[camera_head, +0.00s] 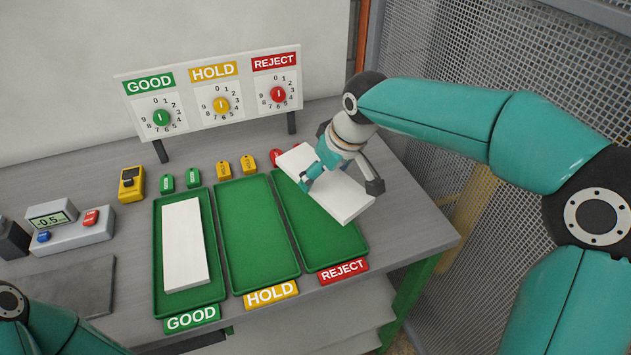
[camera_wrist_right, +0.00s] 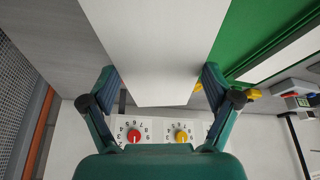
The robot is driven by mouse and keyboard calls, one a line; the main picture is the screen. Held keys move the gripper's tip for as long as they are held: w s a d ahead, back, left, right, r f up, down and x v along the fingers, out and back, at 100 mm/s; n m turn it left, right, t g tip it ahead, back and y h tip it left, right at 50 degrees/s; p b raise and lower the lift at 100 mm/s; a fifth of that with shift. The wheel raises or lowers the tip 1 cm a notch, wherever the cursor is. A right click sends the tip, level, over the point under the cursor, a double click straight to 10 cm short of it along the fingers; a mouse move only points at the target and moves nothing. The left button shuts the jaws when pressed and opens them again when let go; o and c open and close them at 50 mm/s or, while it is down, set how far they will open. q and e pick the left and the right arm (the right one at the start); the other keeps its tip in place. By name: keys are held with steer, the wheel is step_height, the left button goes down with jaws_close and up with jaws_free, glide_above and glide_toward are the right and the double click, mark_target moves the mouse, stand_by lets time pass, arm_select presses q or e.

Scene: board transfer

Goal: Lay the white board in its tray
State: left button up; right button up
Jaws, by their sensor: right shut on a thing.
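A white board (camera_head: 345,203) is gripped by my right gripper (camera_head: 338,180) and is held over the green REJECT tray (camera_head: 352,243), slanted and covering much of it. In the right wrist view the fingers of the right gripper (camera_wrist_right: 158,82) clasp both long edges of the white board (camera_wrist_right: 155,40). Whether the held board touches the tray is hard to tell. A second white board (camera_head: 184,245) lies in the green GOOD tray (camera_head: 214,262). The green HOLD tray (camera_head: 258,230) between them is empty. Only part of my left arm shows; its gripper is out of view.
A dial panel (camera_head: 219,95) stands behind the trays. Small green, yellow and red tags lie before it. A yellow device (camera_head: 131,184) and a grey scale (camera_head: 72,236) stand at left. Wire mesh (camera_head: 470,60) borders the right side. The bench is clear right of the REJECT tray.

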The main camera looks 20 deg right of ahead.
mark_target(322, 187)
steer(key=f+m, duration=0.1)
steer(key=w+a+f+m+h, duration=0.1)
steer(key=f+m, duration=0.1)
steer(key=shift+w+a+f+m, duration=0.25)
steer(key=shift+w+f+m, duration=0.05)
steer(key=shift+w+m, duration=0.1)
steer(key=shift+f+b, duration=2.3)
steer(key=shift+f, duration=0.75)
steer(key=shift+f+b, duration=0.25)
steer(key=shift+b, duration=0.05)
steer(key=o, duration=1.2)
steer(key=shift+s, duration=0.1)
steer(key=shift+r, duration=0.1)
steer(key=v, duration=1.1)
steer(key=shift+s+a+r, duration=0.15)
steer(key=shift+s+r, duration=0.15)
